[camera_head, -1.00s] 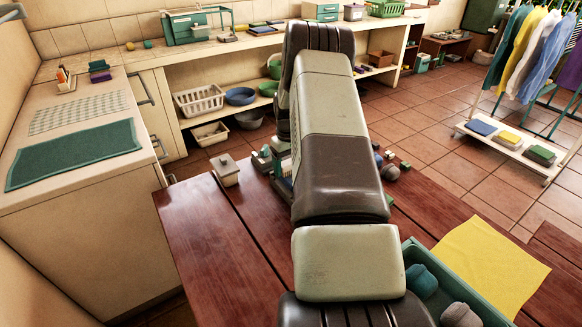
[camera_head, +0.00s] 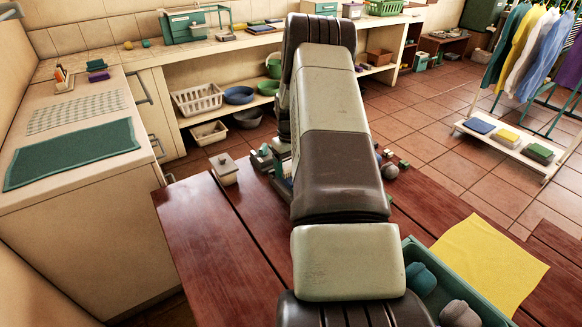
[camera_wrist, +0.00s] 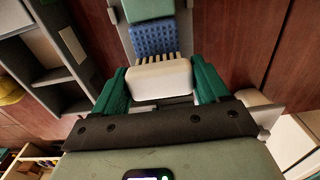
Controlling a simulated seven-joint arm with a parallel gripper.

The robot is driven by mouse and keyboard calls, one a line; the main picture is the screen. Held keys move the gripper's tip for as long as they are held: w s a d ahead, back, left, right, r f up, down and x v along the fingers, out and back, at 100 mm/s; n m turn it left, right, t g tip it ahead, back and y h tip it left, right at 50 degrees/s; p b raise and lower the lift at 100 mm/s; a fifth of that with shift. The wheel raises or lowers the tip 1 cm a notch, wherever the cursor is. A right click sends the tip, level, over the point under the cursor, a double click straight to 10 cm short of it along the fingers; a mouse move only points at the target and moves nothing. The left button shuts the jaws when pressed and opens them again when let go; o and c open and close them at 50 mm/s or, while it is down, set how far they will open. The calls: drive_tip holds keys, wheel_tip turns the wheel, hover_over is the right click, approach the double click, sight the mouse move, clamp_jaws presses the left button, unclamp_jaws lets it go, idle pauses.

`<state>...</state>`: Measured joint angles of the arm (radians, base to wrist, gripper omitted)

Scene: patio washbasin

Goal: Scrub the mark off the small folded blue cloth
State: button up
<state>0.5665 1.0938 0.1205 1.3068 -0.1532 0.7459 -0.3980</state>
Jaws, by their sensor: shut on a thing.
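In the wrist view, my gripper (camera_wrist: 160,80) has its green fingers shut on the sides of a white block-shaped brush (camera_wrist: 160,79). The brush's pale bristles point away from my palm, toward a small blue cloth (camera_wrist: 153,39) with a textured face. The bristle tips are at or very near its near edge; I cannot tell whether they touch. I see no clear mark on the blue cloth, and the brush hides part of that edge. In the head view my arm hides the gripper, the brush and the cloth.
A green item (camera_wrist: 147,9) lies just beyond the blue cloth. A grey compartmented holder (camera_wrist: 45,60) stands at left in the wrist view. On the wooden table (camera_head: 210,235) are a white lidded box (camera_head: 224,170), a yellow cloth (camera_head: 490,262) and a green crate (camera_head: 470,290) holding rolled items.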

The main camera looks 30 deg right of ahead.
drive_tip(key=shift+w, duration=0.75)
drive_tip(key=shift+s+f, duration=0.1)
drive_tip(key=shift+s, duration=1.45)
drive_tip(key=shift+w, duration=1.5)
drive_tip(key=shift+s, duration=1.45)
drive_tip(key=shift+w, duration=1.5)
drive_tip(key=shift+r, duration=2.55)
